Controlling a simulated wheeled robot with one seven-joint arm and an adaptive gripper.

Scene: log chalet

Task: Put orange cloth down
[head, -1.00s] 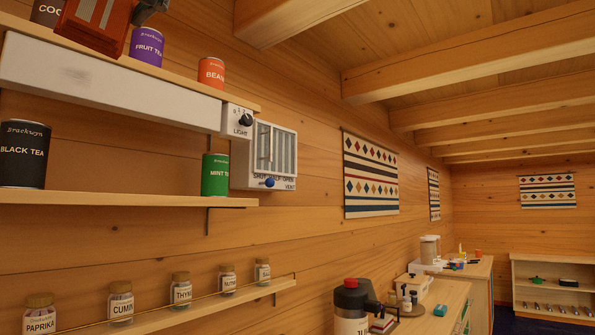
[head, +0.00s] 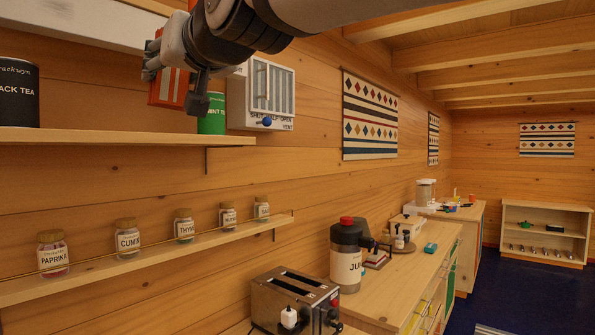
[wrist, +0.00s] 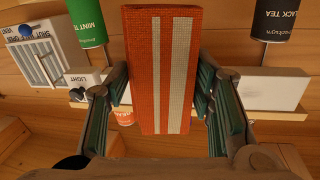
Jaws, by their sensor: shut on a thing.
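The orange cloth (head: 168,90) is a folded, block-like piece with pale stripes. It also shows in the wrist view (wrist: 143,65), upright between the fingers. My gripper (head: 174,78) is shut on it, with a finger on each side in the wrist view (wrist: 162,85). In the head view, the gripper partly hides the cloth. The cloth appears in the air in front of the wall shelf (head: 120,138), left of the green mint tea tin (head: 212,115) in the picture. I see nothing supporting it from below.
The black tea tin (head: 18,95) stands on the shelf's left part; the shelf between the tins looks bare. A lower rack holds several spice jars (head: 128,238). The vent box (head: 270,95) is on the wall to the right.

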